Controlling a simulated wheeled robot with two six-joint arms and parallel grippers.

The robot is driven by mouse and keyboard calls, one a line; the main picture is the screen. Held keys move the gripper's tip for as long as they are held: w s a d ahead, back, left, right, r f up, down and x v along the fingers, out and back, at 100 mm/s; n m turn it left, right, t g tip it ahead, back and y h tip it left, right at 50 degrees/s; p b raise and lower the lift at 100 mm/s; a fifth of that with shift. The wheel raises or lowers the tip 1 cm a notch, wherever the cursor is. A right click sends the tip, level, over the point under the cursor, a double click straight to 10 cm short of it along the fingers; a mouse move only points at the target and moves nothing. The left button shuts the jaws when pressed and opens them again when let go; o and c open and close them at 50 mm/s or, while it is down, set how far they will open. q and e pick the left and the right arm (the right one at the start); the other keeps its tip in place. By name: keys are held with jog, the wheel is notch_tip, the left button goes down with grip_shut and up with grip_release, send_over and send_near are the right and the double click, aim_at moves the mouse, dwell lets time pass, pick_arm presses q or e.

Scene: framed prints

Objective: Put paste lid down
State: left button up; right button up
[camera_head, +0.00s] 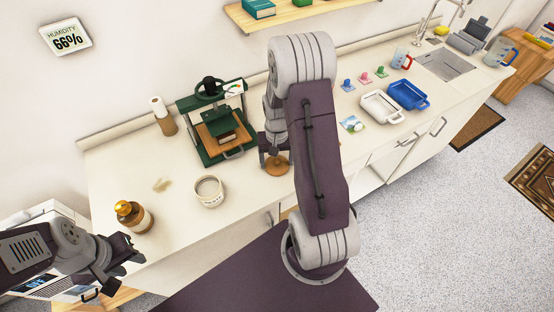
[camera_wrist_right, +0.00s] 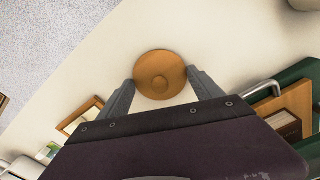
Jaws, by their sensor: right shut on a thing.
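The paste lid, a round orange-brown disc with a small knob (camera_head: 277,165), is at the counter's front part, right of the green press. In the right wrist view the lid (camera_wrist_right: 160,75) lies between the two fingers of my right gripper (camera_wrist_right: 163,84), which is shut on it. I cannot tell whether the lid touches the counter. In the head view my right arm partly hides this gripper (camera_head: 272,152). An open white pot (camera_head: 209,191) with pale contents stands left of the lid. My left gripper (camera_head: 122,272) is open and empty at the lower left, below the counter's front edge.
A green press (camera_head: 212,125) with a wooden board stands behind the pot. White (camera_head: 381,107) and blue (camera_head: 408,95) trays lie at the right. Counter between pot and lid is clear.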

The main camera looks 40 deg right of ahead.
aim_at(277, 160)
jog(key=shift+s+f, duration=0.1)
jog(key=shift+f, duration=0.05)
jog(key=o, duration=1.3)
jog(key=shift+o, duration=0.2)
jog(key=shift+r, duration=0.25)
notch_tip(277, 160, up, 12)
jog(key=p, duration=0.1)
jog(key=s+a+f+n+t, duration=0.1)
jog(key=s+a+n, duration=0.4)
jog(key=a, duration=0.8)
jog(key=s+f, duration=0.1)
jog(key=s, duration=0.2)
jog(key=shift+f, duration=0.2)
